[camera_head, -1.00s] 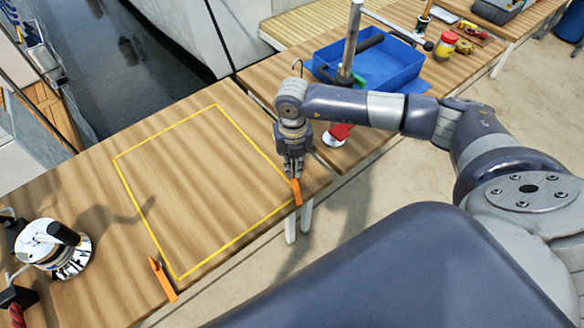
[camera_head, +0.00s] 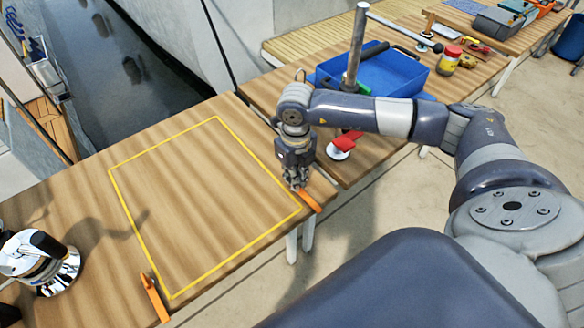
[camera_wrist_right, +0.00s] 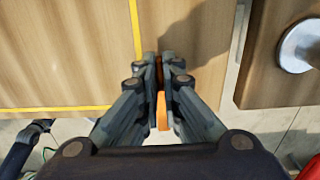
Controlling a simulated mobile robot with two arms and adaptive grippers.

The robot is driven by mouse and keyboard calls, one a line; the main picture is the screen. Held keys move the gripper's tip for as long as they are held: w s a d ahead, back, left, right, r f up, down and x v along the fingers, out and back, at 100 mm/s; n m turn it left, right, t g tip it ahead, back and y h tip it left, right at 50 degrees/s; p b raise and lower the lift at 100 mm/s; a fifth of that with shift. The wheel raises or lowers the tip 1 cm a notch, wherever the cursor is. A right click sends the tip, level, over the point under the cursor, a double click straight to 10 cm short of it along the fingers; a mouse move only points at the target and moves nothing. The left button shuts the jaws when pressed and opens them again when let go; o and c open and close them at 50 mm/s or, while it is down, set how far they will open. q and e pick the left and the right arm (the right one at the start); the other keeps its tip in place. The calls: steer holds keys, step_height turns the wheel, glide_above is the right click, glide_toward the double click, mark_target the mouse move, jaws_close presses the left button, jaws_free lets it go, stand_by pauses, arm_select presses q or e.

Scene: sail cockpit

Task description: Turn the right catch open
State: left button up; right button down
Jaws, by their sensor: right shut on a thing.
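The right catch (camera_head: 309,201) is a small orange bar at the table's front edge, near the right corner of the yellow outline. My right gripper (camera_head: 298,186) points down over it and is shut on its inner end. The bar's outer end sticks out from the fingers, slanting to the lower right past the edge. In the right wrist view the orange catch (camera_wrist_right: 162,111) shows between and below the closed fingers (camera_wrist_right: 160,62), which hide part of it. The left catch (camera_head: 154,298), also orange, lies at the outline's lower left corner. My left gripper is out of view.
The wooden table (camera_head: 180,190) inside the yellow outline is bare. A chrome winch (camera_head: 40,262) stands at the left. Behind my right arm are a red-handled thing (camera_head: 345,143) and a blue tray (camera_head: 405,80). Open floor lies in front of the edge.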

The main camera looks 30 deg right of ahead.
stand_by(0.3)
steer(key=c, duration=1.8)
jaws_free()
step_height(320, 180, up, 12)
steer(key=shift+r, duration=0.1)
steer(key=shift+s, duration=0.1)
